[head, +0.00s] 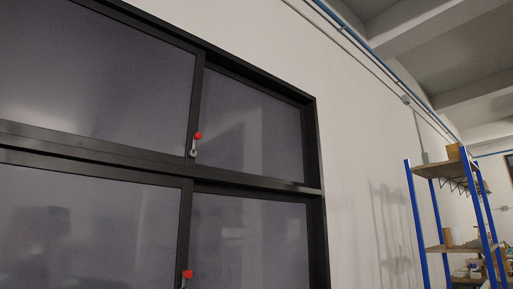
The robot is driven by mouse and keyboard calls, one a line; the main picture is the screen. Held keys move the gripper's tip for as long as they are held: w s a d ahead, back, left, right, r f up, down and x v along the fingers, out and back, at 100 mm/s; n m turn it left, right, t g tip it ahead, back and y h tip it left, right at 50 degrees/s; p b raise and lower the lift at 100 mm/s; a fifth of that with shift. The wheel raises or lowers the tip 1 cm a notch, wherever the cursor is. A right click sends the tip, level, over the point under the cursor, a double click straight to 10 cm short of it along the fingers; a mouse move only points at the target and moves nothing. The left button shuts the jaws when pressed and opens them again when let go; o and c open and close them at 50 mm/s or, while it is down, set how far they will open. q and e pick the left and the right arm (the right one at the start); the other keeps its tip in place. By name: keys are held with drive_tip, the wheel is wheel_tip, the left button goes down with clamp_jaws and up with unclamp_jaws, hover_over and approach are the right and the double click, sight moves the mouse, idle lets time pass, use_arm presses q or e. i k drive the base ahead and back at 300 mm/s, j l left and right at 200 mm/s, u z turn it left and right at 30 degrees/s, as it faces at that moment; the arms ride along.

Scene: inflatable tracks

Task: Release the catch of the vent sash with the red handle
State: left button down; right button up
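A black-framed window (120,160) with dark panes fills the left and middle of the head view. A small catch with a red handle (197,136) sits on the upright bar between the upper panes, its grey metal part (193,149) hanging below the red knob. A second red handle (187,274) shows on the upright bar of the lower panes, near the bottom edge, with its lower part cut off by the picture's edge. The upper and lower sashes look shut. Neither of my grippers is in view.
A blue-posted shelf rack (417,225) with boxes and small items stands at the right. Plain white wall (360,150) lies between the window and the rack. A blue pipe (375,58) runs along the top of the wall.

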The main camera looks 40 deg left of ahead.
sight(192, 153)
drive_tip(key=i+u, duration=0.25)
drive_tip(key=i, duration=0.15)
drive_tip(key=i+l+u, duration=0.25)
drive_tip(key=i, duration=0.15)
drive_tip(key=i+l+u, duration=0.2)
drive_tip(key=i, duration=0.2)
drive_tip(key=i+l+u, duration=0.15)
drive_tip(key=u, duration=0.2)
drive_tip(key=i+l+u, duration=0.45)
drive_tip(key=u, duration=0.2)
drive_tip(key=i+l+u, duration=0.15)
drive_tip(key=l+u, duration=0.2)
drive_tip(key=l, duration=0.2)
drive_tip(key=i+l+u, duration=0.15)
drive_tip(key=l, duration=0.15)
